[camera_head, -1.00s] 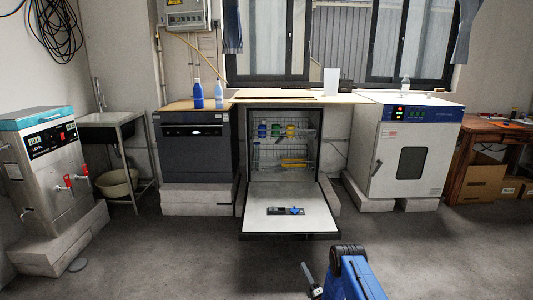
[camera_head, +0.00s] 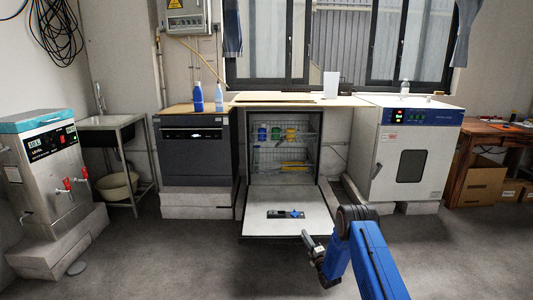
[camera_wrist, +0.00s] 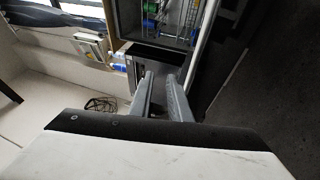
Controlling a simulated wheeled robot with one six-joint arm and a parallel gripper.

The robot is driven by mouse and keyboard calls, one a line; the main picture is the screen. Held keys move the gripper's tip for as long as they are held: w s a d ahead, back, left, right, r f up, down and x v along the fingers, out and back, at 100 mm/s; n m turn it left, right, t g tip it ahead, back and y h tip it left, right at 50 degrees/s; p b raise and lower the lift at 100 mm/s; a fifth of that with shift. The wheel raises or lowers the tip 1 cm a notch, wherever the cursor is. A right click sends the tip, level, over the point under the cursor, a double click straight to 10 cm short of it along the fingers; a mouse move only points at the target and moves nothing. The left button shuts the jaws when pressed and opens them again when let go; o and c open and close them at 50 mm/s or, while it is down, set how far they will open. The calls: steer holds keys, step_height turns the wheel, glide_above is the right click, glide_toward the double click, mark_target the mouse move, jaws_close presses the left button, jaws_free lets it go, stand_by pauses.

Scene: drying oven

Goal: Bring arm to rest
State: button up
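My blue arm (camera_head: 364,250) reaches up from the lower right in the head view, in front of the open dishwasher. My gripper (camera_head: 306,236) is at its left end, above the floor near the right front corner of the lowered door. In the wrist view the two grey fingers of my gripper (camera_wrist: 160,76) stand apart with a gap between them. Nothing is held between them.
The dishwasher door (camera_head: 285,222) lies open, with a small dark and blue item on it. The drying oven (camera_head: 412,150) at right is closed. A dark dishwasher (camera_head: 194,150) stands left. Grey floor (camera_head: 170,260) is clear at front left.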

steer(key=d+r+m+g+h, duration=0.25)
steer(key=r+m+h, duration=0.2)
steer(key=r, duration=1.75)
steer(key=s+d+r+m+g+h, duration=0.1)
steer(key=s+d+r+m+g, duration=0.15)
steer(key=s+r, duration=0.6)
steer(key=s+d+r+m+g+h, duration=0.15)
steer(key=s+r+m, duration=0.25)
steer(key=s+r, duration=0.45)
steer(key=s+d+r+m+g, duration=0.1)
steer(key=s+r+m+g, duration=0.15)
steer(key=s, duration=1.15)
steer(key=s+d+r+m+g+h, duration=0.1)
steer(key=s+r+m, duration=0.2)
steer(key=s, duration=1)
steer(key=s+r+m+g, duration=0.2)
steer(key=s+m, duration=0.1)
steer(key=s, duration=1.1)
steer(key=s+f+m+g, duration=0.2)
steer(key=s+f+m, duration=0.1)
steer(key=s, duration=1.4)
steer(key=shift+a+f, duration=0.2)
steer(key=shift+f, duration=0.2)
